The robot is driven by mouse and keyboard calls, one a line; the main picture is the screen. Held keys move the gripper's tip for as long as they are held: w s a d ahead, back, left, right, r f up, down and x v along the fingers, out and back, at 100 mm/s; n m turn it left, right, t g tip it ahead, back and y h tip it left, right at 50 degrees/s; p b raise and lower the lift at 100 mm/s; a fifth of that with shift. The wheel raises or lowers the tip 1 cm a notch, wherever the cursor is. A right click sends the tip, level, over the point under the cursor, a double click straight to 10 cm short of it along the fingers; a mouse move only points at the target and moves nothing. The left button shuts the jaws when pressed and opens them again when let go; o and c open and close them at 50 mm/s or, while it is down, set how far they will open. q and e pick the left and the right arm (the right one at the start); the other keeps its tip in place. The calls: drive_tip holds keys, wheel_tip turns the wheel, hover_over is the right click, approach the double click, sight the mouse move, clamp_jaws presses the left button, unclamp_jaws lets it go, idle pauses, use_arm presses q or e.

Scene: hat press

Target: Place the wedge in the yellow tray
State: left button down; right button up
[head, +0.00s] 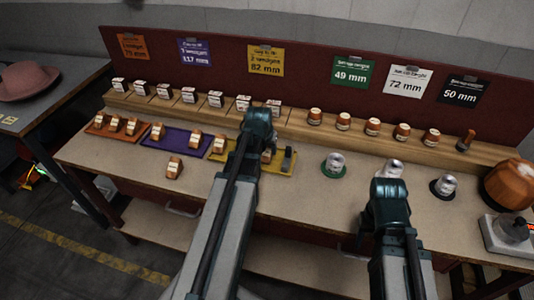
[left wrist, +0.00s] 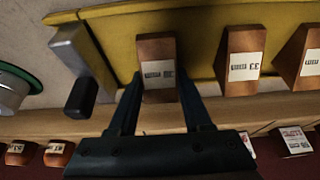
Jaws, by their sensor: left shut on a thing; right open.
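My left gripper (head: 262,138) is over the yellow tray (head: 276,169) in the head view. In the left wrist view the left gripper (left wrist: 160,100) is shut on an orange-brown wedge (left wrist: 158,52) with a white label. That held wedge overlaps the yellow tray (left wrist: 197,35); I cannot tell whether it touches the tray. Two other wedges, a near one (left wrist: 240,45) and one at the right edge (left wrist: 298,52), show over the tray. Another wedge (head: 174,168) lies on the bench in front of the purple tray. My right gripper (head: 388,190) is open, near the clear-topped pieces.
A metal block with a black end (head: 287,159) sits at the yellow tray's right end. An orange tray (head: 98,131) and a purple tray (head: 178,141) hold wedges on the left. A raised wooden shelf (head: 295,118) with boxes and round pieces runs behind. The front bench is mostly clear.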

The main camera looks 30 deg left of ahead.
use_arm(q)
drive_tip(key=shift+f, duration=0.2)
drive_tip(key=shift+c, duration=1.7)
unclamp_jaws()
drive_tip(key=shift+r, duration=0.1)
drive_tip(key=shift+r, duration=0.15)
drive_tip(key=p+v, duration=1.1)
drive_tip(key=v, duration=0.1)
drive_tip(key=shift+s, duration=0.1)
